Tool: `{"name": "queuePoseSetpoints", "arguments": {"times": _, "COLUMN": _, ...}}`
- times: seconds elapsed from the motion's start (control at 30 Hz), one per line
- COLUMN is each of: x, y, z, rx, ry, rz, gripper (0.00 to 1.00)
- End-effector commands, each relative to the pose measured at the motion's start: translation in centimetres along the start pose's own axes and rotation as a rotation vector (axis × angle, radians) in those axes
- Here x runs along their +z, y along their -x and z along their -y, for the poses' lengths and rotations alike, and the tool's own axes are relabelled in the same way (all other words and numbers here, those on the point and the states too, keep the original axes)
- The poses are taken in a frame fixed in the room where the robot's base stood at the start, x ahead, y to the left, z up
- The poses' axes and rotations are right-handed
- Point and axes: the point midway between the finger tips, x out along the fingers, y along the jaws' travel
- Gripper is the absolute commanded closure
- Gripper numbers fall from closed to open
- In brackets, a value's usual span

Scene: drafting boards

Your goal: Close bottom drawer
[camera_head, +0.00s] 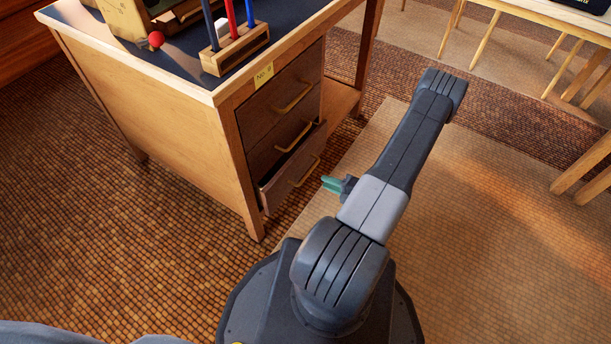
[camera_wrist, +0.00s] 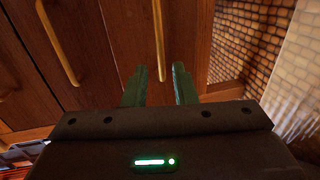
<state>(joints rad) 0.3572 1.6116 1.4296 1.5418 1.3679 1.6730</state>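The bottom drawer (camera_head: 283,187) of the wooden desk stands a little way out, and a strip of its dark inside shows above its front. Its curved brass handle (camera_head: 307,173) faces my arm. My gripper (camera_head: 332,184), with green fingers, is just right of this drawer front at about handle height, apparently apart from it. In the wrist view, the two fingers (camera_wrist: 159,85) are spread with nothing between them. A brass handle (camera_wrist: 158,40), likely the bottom drawer's, lies ahead of them, and another handle (camera_wrist: 57,42) is to the left.
The upper drawer (camera_head: 290,88) and middle drawer (camera_head: 275,148) look shut. A pen holder (camera_head: 235,50) and a red ball (camera_head: 156,40) are on the desktop. A desk leg (camera_head: 246,190) stands left of the drawers.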

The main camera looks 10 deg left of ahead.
Motion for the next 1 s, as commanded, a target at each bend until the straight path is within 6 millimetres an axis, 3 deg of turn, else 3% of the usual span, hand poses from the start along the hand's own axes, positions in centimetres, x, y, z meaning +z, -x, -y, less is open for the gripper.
{"name": "queuePoseSetpoints", "arguments": {"times": 0.2, "x": -0.1, "y": -4.4, "z": 0.2, "rx": -0.001, "ry": 0.002, "rz": -0.005, "gripper": 0.75}}
{"name": "queuePoseSetpoints", "arguments": {"times": 0.5, "x": 0.0, "y": -8.4, "z": 0.2, "rx": -0.001, "ry": 0.003, "rz": -0.002, "gripper": 0.75}}
{"name": "queuePoseSetpoints", "arguments": {"times": 0.93, "x": 0.0, "y": -9.3, "z": 0.0, "rx": -0.001, "ry": 0.002, "rz": 0.0, "gripper": 0.75}}
{"name": "queuePoseSetpoints", "arguments": {"times": 1.0, "x": 0.0, "y": -9.3, "z": 0.0, "rx": -0.001, "ry": 0.002, "rz": 0.0, "gripper": 0.89}}
